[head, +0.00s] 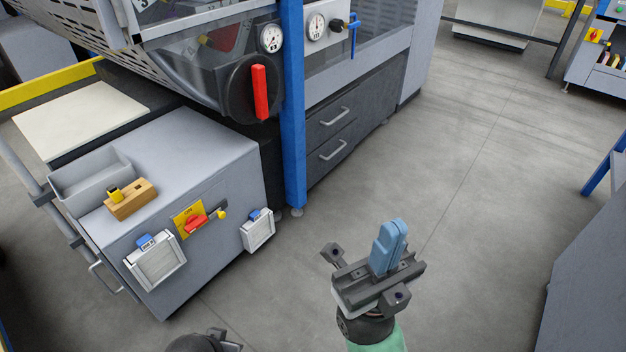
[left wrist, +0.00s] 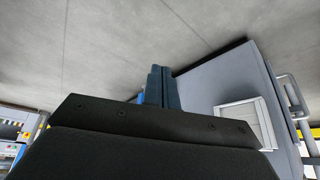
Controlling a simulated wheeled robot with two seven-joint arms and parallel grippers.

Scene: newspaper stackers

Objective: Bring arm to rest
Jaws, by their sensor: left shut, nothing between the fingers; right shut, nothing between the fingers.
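My right gripper (head: 393,238) stands at the lower middle of the head view, its blue fingers pointing up and pressed together. It is shut and empty over open floor, apart from the grey cabinet. My left gripper (left wrist: 161,78) shows its dark blue fingers together in the left wrist view, shut and empty. Only a dark part of my left arm shows at the bottom edge of the head view. In the left wrist view, the fingers point towards the grey floor, with the grey cabinet (left wrist: 225,88) close on the right.
The grey cabinet (head: 200,150) at left carries a grey tray (head: 92,178), a wooden block (head: 131,200) and a red switch handle (head: 195,224). A large machine with a blue post (head: 294,110) and red lever (head: 260,92) stands behind. Floor (head: 480,220) on the right is clear.

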